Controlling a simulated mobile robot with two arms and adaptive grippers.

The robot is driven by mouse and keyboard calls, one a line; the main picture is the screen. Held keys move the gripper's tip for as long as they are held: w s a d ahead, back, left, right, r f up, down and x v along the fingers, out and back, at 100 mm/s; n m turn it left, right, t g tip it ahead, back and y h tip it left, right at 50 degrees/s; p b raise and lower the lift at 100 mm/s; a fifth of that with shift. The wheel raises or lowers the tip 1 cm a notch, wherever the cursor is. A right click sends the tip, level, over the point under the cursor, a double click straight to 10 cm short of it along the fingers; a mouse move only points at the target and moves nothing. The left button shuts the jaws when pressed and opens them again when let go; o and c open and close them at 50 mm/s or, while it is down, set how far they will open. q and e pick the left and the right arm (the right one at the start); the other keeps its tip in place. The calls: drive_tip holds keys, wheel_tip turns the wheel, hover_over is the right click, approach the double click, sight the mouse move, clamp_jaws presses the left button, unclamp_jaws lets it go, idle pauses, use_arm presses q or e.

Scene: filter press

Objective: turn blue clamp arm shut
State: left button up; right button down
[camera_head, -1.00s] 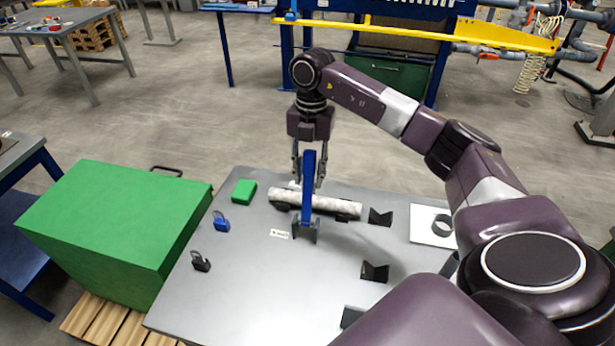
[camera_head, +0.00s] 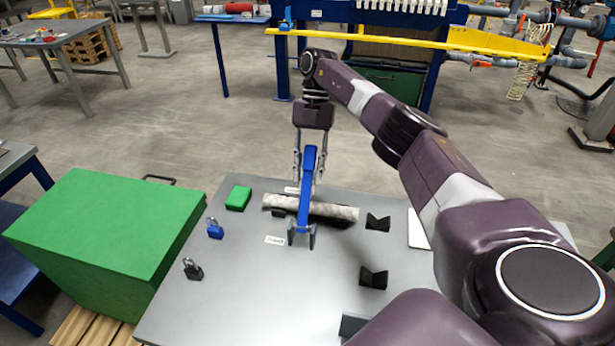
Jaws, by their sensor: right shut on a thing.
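The blue clamp arm (camera_head: 307,190) rises from a small grey bracket (camera_head: 301,236) on the grey tabletop. It passes over a speckled grey-white cylinder (camera_head: 340,212) that lies across dark supports. My right gripper (camera_head: 308,178) reaches down from the far side, with one finger on each side of the upper part of the clamp arm, and is shut on it. The exact contact is partly hidden behind the arm. A thin pale bar (camera_head: 291,190) shows beside the left finger. My left gripper is not in view.
The grey table (camera_head: 250,300) also holds a green block (camera_head: 238,198), a blue padlock (camera_head: 215,229), a black padlock (camera_head: 193,269) and black V-blocks (camera_head: 373,278). A large green box (camera_head: 110,230) stands left. The table's front middle is clear.

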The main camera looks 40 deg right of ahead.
drive_tip(key=shift+w+d+f+b, duration=0.2)
drive_tip(key=shift+d+b, duration=0.05)
drive_tip(key=shift+b, duration=0.2)
drive_tip(key=c, duration=1.6)
unclamp_jaws()
drive_tip(key=shift+r, duration=5.05)
drive_tip(key=shift+c, duration=0.4)
